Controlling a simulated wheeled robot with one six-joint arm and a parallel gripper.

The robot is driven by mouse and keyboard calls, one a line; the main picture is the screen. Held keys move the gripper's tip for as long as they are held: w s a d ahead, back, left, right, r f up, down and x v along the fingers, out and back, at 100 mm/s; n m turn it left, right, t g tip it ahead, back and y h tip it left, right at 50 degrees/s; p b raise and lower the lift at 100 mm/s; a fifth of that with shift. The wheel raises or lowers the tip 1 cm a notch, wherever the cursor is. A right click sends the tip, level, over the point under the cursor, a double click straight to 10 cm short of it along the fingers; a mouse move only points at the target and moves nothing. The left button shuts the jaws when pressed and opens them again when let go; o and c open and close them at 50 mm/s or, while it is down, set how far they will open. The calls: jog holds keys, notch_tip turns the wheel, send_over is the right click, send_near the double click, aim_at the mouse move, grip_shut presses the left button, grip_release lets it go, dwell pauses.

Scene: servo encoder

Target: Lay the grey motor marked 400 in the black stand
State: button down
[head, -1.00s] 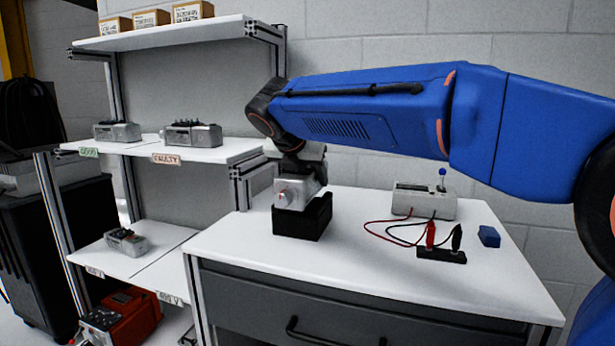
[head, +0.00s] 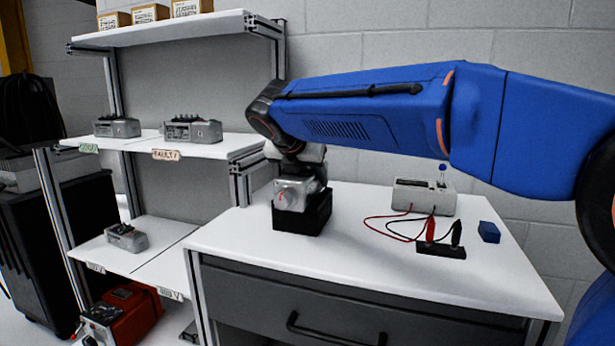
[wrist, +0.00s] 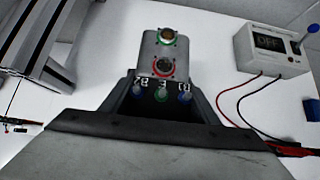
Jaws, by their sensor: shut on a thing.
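The grey motor (head: 298,194) is between the jaws of my gripper (head: 302,178), low in the black stand (head: 316,217) on the white bench. Its round end faces the head camera. Whether it rests fully on the stand or is just above it, I cannot tell. In the wrist view the motor (wrist: 160,58) shows a red ring, a green ring and several coloured terminals. My gripper is shut on it; the fingertips are mostly hidden in both views. I cannot read a 400 mark on the motor.
A grey meter (head: 424,197) with red and black leads, a black terminal block (head: 440,250) and a blue block (head: 489,232) lie right on the bench (head: 380,272). Other grey motors (head: 192,131) (head: 117,127) (head: 127,237) sit on the left shelves. The bench front is clear.

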jog(key=shift+s+f, duration=0.15)
jog(key=shift+f, duration=0.9)
dwell(0.4)
jog(key=c, duration=0.6)
grip_release()
jog(key=shift+f, duration=0.1)
jog(key=v, duration=1.2)
jog(key=w+r+v, duration=0.1)
jog(key=v, duration=0.5)
jog(key=shift+s+r, duration=0.15)
jog(key=shift+s, duration=0.1)
